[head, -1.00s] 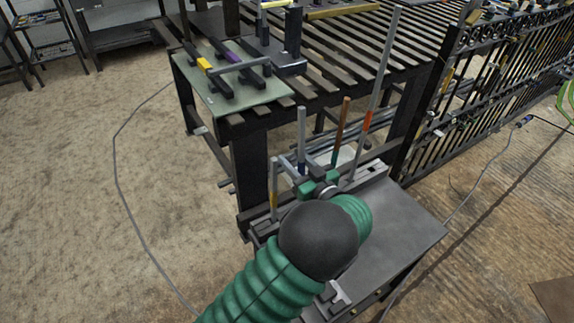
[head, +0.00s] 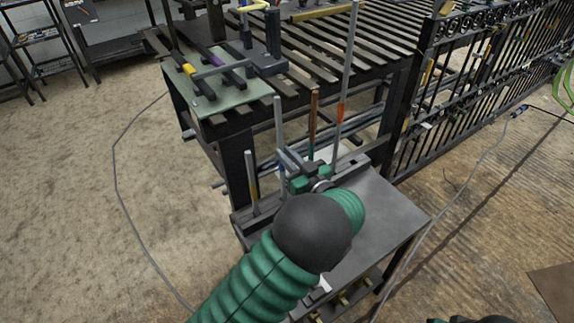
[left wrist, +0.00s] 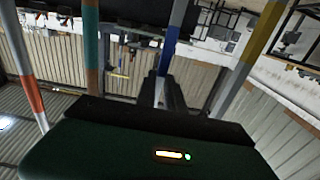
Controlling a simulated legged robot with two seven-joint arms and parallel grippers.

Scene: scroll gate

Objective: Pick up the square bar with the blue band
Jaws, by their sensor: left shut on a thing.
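The square bar with the blue band (head: 278,122) is a grey upright bar at the rack in the head view. My right gripper does not show.
Beside it stand a bar with a yellow band (head: 252,178), a brown and teal bar (head: 313,120) and a taller bar with an orange band (head: 346,75). A slatted table (head: 330,72) stands behind; a black gate (head: 465,85) is at right.

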